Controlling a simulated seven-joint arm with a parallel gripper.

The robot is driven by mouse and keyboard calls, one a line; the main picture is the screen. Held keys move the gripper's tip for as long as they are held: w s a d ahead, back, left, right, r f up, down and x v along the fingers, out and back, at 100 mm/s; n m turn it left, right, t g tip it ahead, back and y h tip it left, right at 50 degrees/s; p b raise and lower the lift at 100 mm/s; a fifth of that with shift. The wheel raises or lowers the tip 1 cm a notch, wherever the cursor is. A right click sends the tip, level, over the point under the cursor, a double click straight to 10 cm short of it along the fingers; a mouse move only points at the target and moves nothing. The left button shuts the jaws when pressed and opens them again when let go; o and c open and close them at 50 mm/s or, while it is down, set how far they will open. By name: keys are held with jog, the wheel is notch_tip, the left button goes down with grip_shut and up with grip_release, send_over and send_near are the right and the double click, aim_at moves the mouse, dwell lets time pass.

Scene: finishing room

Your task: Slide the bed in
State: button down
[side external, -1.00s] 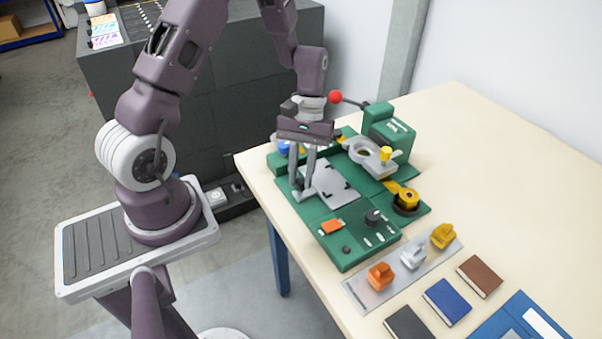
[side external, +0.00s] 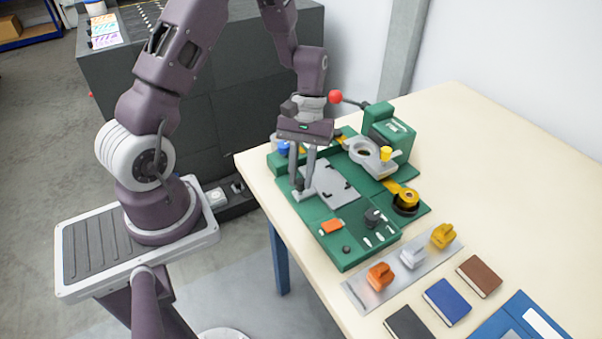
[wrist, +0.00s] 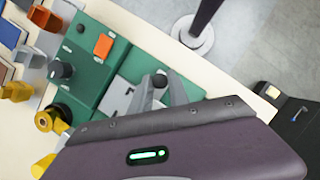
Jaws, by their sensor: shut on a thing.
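The bed (side external: 338,186) is a flat light-grey plate with small black corner marks, lying on the green machine base (side external: 318,214) in the side view. In the wrist view, part of the bed (wrist: 124,93) shows beyond my fingers. My gripper (side external: 299,188) points down at the bed's left edge, near the table edge. Its fingers, also in the wrist view (wrist: 158,83), are shut on a small dark knob at that edge, which looks like the bed's handle. The fingers partly hide this knob.
A green head with a grey ring clamp (side external: 365,152) and a red-balled lever (side external: 336,97) stands behind the bed. A yellow roll (side external: 407,198), black dial (side external: 373,217) and orange switch (side external: 331,227) are nearby. Coloured inserts stand on a metal strip (side external: 395,285) at the front.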

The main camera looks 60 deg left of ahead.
jog(key=shift+w, duration=0.15)
send_over(339, 175)
dwell(0.5)
jog(key=c, duration=1.3)
grip_release()
jog(key=shift+o, duration=0.2)
jog(key=v, duration=0.7)
jog(key=shift+r, duration=0.1)
